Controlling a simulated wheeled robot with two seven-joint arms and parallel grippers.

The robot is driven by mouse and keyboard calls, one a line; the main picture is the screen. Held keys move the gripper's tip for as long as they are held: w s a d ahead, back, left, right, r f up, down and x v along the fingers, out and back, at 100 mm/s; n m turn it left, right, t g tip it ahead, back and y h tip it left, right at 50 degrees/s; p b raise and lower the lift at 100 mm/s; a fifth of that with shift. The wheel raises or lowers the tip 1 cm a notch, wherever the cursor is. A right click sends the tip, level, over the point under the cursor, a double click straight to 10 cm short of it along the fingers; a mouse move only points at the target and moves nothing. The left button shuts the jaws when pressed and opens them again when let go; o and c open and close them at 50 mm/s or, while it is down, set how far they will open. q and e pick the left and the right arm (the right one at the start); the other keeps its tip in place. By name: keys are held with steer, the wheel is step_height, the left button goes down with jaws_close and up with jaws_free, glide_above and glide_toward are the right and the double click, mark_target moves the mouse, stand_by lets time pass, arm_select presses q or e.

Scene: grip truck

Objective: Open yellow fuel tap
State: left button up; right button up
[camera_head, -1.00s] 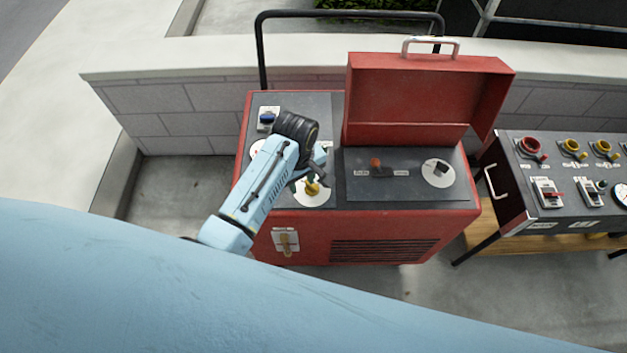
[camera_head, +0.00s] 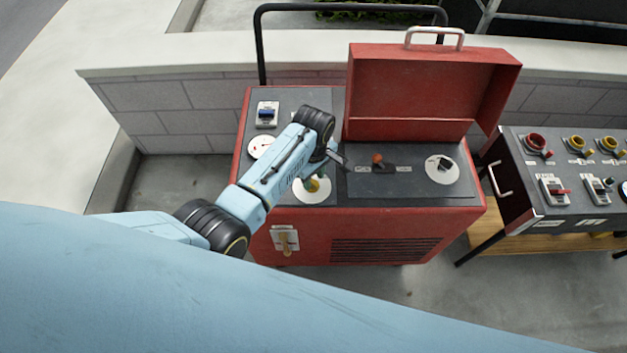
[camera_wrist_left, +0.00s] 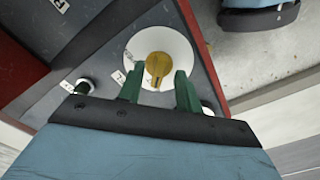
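The yellow fuel tap (camera_head: 312,187) sits on a round white dial plate on the dark top panel of the red machine (camera_head: 262,222). It also shows in the left wrist view (camera_wrist_left: 158,66), its handle pointing roughly towards my gripper. My left gripper (camera_head: 321,172) is beside and over the tap, partly covering it in the head view. In the left wrist view its two green fingers (camera_wrist_left: 158,80) are apart, with the tap's handle between their tips. I cannot tell whether either finger touches it. My right gripper is not in view.
The machine's red lid (camera_head: 425,95) stands open behind the right panel. An orange-knobbed lever (camera_head: 379,161), a black switch (camera_head: 444,164) and a blue switch (camera_head: 266,115) are on top. A control table (camera_head: 580,170) stands to the right.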

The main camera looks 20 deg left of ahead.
arm_select(q)
steer(key=shift+f, duration=0.75)
jaws_close()
